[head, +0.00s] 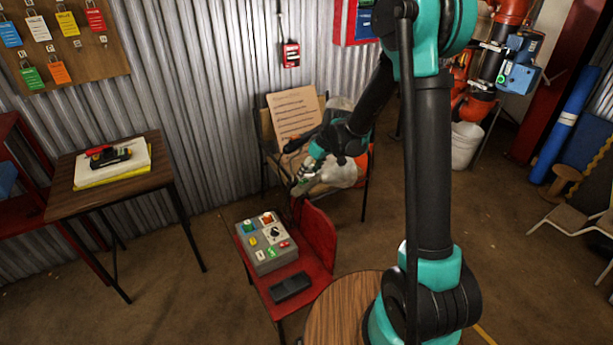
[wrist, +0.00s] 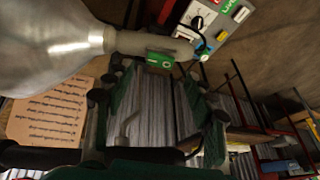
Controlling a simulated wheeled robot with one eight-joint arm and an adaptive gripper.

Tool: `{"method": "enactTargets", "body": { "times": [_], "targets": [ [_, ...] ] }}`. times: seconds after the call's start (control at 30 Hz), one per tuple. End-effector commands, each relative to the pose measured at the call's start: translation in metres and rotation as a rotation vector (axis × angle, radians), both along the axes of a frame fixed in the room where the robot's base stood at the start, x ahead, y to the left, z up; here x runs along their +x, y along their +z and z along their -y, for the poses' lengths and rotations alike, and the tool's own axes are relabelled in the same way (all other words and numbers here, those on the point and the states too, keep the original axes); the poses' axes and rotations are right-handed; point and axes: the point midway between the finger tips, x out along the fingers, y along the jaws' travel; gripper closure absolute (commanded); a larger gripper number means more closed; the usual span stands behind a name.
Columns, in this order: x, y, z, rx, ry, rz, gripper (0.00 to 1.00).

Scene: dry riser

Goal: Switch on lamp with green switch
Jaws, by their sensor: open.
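A pale grey lamp shade (wrist: 50,45) fills the upper left of the wrist view. Its narrow handle (wrist: 125,43) runs right and carries a green switch (wrist: 158,61) with a white mark. A dark cord loops at the handle's end. I see no clear glow from it. In the head view the pale lamp (head: 345,173) is by the chair, partly hidden by my arm. My gripper (head: 308,170) is open over the handle. In the wrist view its fingertips (wrist: 154,76) stand either side of the switch, just short of the handle; contact cannot be told.
A grey control box (head: 257,262) with several coloured switches and a black item (head: 290,287) sit on a red chair (head: 320,238). A dark chair holds a paper sheet (head: 294,111). A wooden table (head: 65,202) with a torch stands left. A round stool (head: 335,312) is in front.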

Motion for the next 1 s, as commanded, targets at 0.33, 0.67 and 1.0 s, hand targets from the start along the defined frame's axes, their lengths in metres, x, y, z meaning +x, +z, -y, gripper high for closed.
{"method": "enactTargets", "body": {
  "times": [0.33,0.67,1.0],
  "targets": [
    [-0.012,0.054,0.020,0.000,-0.001,0.000,0.45],
    [-0.016,0.075,0.028,0.000,0.000,-0.001,0.45],
    [-0.017,0.075,0.030,-0.001,-0.004,-0.001,0.45]
  ]
}}
